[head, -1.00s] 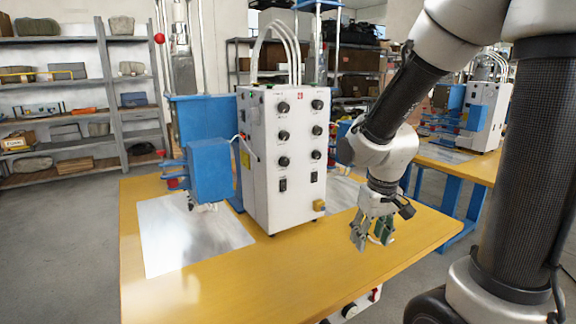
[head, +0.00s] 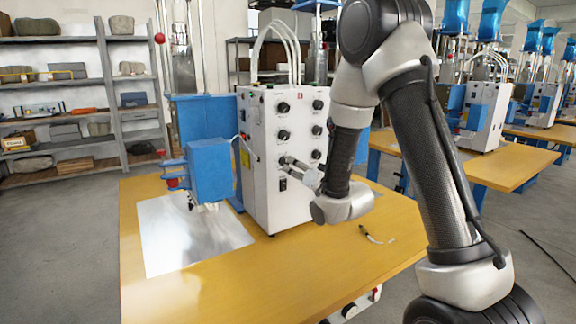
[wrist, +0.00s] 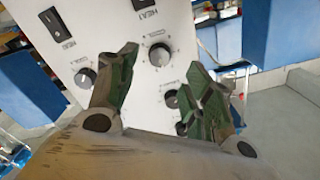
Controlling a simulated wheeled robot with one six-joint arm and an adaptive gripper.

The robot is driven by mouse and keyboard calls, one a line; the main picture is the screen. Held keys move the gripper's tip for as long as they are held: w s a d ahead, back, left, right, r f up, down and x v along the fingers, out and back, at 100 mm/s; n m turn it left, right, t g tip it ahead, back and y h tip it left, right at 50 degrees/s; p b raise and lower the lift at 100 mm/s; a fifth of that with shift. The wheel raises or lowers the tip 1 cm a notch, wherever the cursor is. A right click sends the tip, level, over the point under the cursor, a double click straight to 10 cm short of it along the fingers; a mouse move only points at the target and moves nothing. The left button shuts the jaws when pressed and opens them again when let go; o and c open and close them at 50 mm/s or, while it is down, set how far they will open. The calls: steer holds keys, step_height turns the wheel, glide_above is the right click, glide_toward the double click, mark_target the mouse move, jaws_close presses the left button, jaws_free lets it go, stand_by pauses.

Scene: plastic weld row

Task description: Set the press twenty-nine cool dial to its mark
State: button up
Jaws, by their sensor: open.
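The white press control box (head: 258,190) stands on the yellow table, with two columns of black dials and rocker switches below. Its red number is too small to read surely now. My gripper (head: 290,163) is at the lower left of the panel, covering the lowest left dial there. Contact is not clear. I cannot read its pointer or mark.
Another dial (wrist: 86,77) and a partly covered dial (wrist: 177,98) lie close to the fingers. A rocker switch (wrist: 145,20) is near too. The blue press head (head: 210,170) stands left of the box.

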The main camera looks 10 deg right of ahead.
mark_target(286, 163)
steer(key=x, duration=0.6)
steer(key=c, duration=1)
